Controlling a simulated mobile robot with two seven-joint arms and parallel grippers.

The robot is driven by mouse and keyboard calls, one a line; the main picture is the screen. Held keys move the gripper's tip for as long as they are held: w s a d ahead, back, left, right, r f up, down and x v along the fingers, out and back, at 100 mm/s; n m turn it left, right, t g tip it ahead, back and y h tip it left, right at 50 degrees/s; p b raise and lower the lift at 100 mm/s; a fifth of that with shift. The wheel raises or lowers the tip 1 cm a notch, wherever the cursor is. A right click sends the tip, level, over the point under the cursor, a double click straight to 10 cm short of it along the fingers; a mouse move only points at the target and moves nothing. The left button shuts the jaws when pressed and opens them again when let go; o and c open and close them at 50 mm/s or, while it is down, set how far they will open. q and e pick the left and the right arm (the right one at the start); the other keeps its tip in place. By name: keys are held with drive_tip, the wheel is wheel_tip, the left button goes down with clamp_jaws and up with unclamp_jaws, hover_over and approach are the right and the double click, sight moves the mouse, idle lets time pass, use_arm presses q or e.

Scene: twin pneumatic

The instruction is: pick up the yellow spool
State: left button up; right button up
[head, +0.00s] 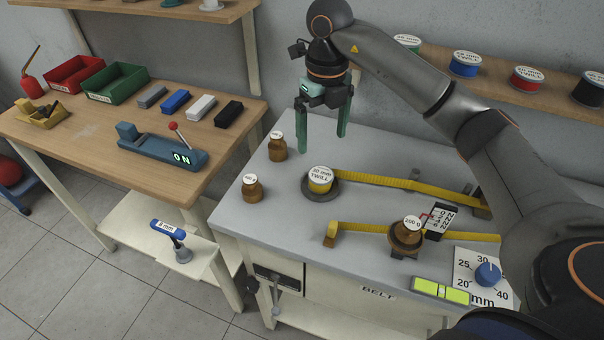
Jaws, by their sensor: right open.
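The yellow spool (320,186) has a white top label reading "30 mm TWILL". It sits upright on a dark round base (334,193) on the grey bench, and a yellow strap (390,181) runs from beside it to the right. My right gripper (323,141) points down, open and empty, with its green fingers spread. In the picture it is just above the spool and apart from it; its exact height is hard to tell. My left gripper is not in view.
Another weight (405,234) marked 200 g sits in front on the lower strap. A dial (487,273) is at the front right. Other spools (465,65) line the back shelf.

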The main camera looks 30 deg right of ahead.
drive_tip(key=m, duration=0.1)
hover_over(321, 174)
drive_tip(key=shift+m, duration=0.3)
drive_tip(key=f, duration=0.7)
drive_tip(key=shift+s+a+f, duration=0.1)
drive_tip(key=shift+s+a, duration=0.05)
drive_tip(key=shift+s, duration=0.2)
drive_tip(key=shift+w+f+p, duration=0.15)
drive_tip(key=shift+f+p, duration=0.25)
drive_tip(key=shift+f, duration=0.95)
drive_tip(key=shift+w+f+p, duration=0.1)
drive_tip(key=shift+f+p, duration=0.25)
drive_tip(key=shift+f, duration=0.95)
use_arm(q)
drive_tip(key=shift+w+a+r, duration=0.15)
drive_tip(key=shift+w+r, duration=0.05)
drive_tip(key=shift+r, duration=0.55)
use_arm(e)
drive_tip(key=c, duration=1.4)
